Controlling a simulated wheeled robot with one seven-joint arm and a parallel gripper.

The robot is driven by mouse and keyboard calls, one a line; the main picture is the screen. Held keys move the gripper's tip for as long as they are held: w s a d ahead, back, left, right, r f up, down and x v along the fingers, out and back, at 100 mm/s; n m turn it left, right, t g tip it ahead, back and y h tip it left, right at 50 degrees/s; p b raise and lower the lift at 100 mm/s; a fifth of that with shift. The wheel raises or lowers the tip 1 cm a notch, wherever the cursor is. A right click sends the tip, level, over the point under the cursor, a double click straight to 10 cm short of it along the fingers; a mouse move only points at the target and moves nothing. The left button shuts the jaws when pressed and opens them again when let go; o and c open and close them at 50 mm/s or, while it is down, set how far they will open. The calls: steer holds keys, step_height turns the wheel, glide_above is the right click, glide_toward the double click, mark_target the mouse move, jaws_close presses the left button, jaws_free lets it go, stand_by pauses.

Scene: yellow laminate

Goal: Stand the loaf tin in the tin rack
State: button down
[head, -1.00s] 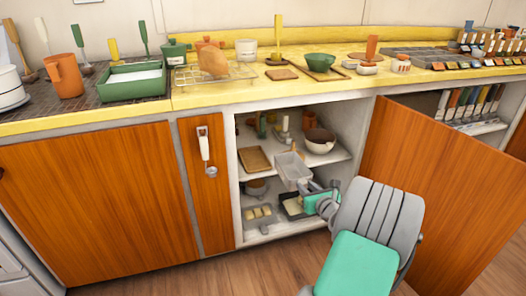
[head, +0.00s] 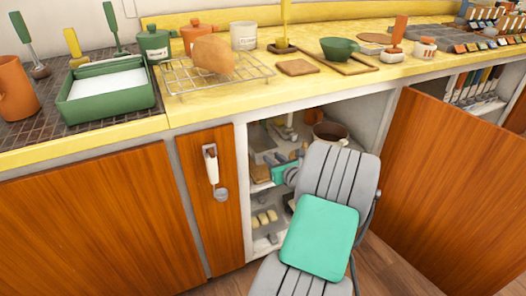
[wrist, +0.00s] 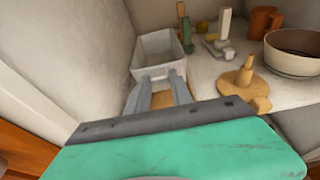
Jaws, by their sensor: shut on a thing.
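The loaf tin, a light grey rectangular tin (wrist: 158,47), is in front of my gripper (wrist: 160,80) in the wrist view. My gripper is shut on its near end, and its open top faces the camera. The tin is inside the open cabinet, at upper-shelf level, close to the left side wall. I cannot pick out the tin rack for certain in either current view.
A wooden board (wrist: 168,99) lies below the fingers. A wooden peg-like piece (wrist: 241,83), a cream bowl (wrist: 292,52) and an orange mug (wrist: 263,22) stand to the right on the shelf. Yellow pieces (head: 265,217) sit on the lower shelf. The cabinet door (head: 445,180) hangs open at right.

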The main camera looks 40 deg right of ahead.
steer(key=shift+s+d+r+p, duration=0.1)
steer(key=shift+s+r+p, duration=0.1)
steer(key=shift+p, duration=0.25)
step_height(320, 180, down, 5)
steer(key=shift+r+b, duration=0.1)
steer(key=shift+b, duration=0.8)
steer(key=shift+p, duration=0.3)
steer(key=shift+f, duration=0.2)
steer(key=shift+f, duration=0.45)
stand_by(0.7)
